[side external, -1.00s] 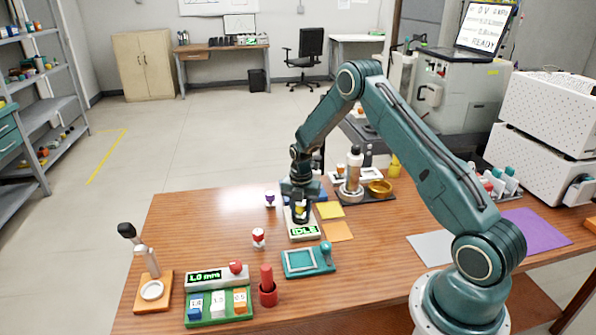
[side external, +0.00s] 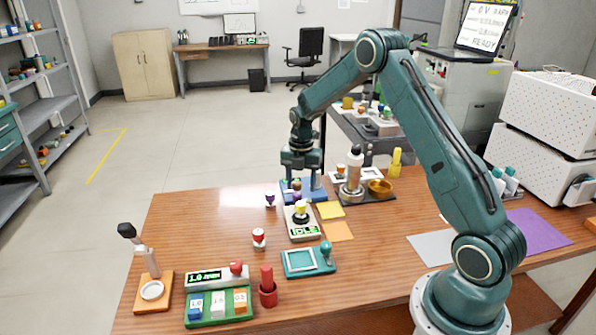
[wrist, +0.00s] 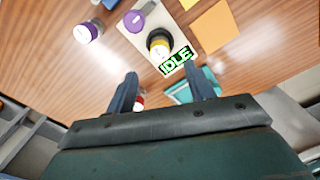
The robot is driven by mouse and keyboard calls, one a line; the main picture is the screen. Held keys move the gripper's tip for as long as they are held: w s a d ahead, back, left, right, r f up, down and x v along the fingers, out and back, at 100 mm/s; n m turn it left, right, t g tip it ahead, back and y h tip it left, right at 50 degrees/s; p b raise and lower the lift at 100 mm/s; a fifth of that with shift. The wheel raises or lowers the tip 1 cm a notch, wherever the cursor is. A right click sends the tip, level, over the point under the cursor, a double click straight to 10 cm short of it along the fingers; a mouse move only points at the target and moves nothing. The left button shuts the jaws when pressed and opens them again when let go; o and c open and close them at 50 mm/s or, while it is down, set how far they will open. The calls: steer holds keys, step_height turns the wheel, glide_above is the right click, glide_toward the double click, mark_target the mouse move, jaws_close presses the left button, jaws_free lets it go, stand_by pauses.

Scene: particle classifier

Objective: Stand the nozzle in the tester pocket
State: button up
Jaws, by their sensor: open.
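The tester (side external: 303,232) is a pale box on the table with a green IDLE display. A nozzle with a yellow top and dark collar (side external: 301,207) stands upright on it, apparently in its pocket; the seating depth cannot be seen. In the wrist view, the nozzle (wrist: 158,42) stands beside the IDLE display on the tester (wrist: 138,42). My gripper (side external: 303,175) is open and empty, raised above and behind the tester, clear of the nozzle. In the wrist view, the two fingers of my gripper (wrist: 161,85) are spread apart.
A white-and-purple nozzle (side external: 270,200) and a white-and-red nozzle (side external: 259,238) stand left of the tester. A blue fixture (side external: 316,192) is behind, partly hidden by my gripper.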

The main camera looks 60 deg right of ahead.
steer(key=shift+r, duration=0.95)
steer(key=s+a+r+m+t, duration=0.1)
steer(key=s+a+r+m, duration=0.45)
steer(key=r, duration=0.35)
steer(key=s+a+r+m+t, duration=0.2)
steer(key=s+a+r+m, duration=0.3)
steer(key=r, duration=0.4)
steer(key=s+a+r+m+t, duration=0.1)
steer(key=s+a+r+m, duration=0.1)
steer(key=s+a+m, duration=0.3)
steer(key=s+a+r+m+t, duration=0.1)
steer(key=s+a+m, duration=0.4)
steer(key=s, duration=0.9)
steer(key=shift+r+m+t, duration=0.3)
steer(key=shift+r+m, duration=0.05)
steer(key=shift+m, duration=0.2)
steer(key=shift+a, duration=0.1)
steer(key=shift+c, duration=0.3)
